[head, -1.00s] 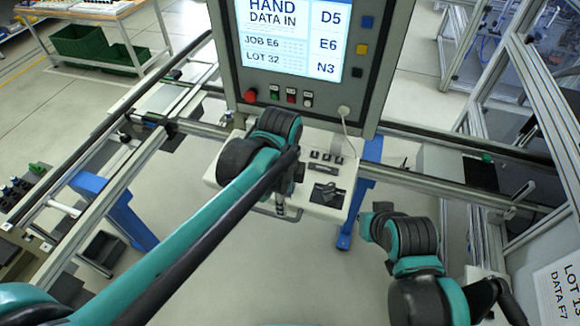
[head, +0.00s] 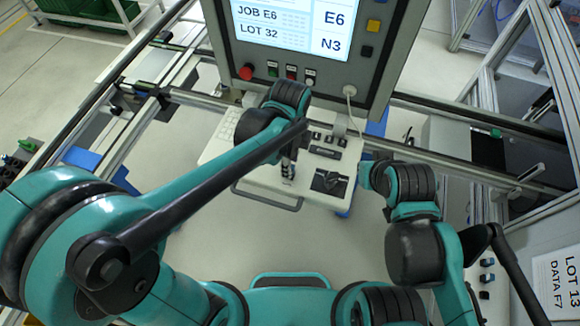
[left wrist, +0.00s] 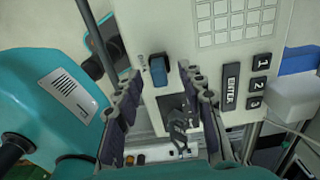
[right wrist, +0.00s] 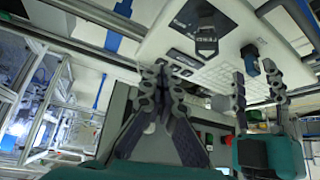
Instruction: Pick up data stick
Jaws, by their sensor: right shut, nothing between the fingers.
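A small blue-capped block, which looks like the data stick (left wrist: 158,70), stands on the pale console (head: 215,150). In the left wrist view it lies between my left gripper's fingers, with gaps on both sides. It also shows as a dark blue block in the right wrist view (right wrist: 250,58). I cannot tell whether it sits in a socket. My left gripper (left wrist: 163,92) is open over the console; in the head view it (head: 288,170) is partly hidden by my arm. My right gripper (right wrist: 161,70) is shut and empty, to the right of the console.
A black pad (head: 318,183) with a dark upright fitting lies on the console's right part. Beside it are the ENTER key (left wrist: 232,86) and a keypad (left wrist: 236,20). The screen cabinet (head: 388,65) stands behind. Rails (head: 440,162) run on both sides.

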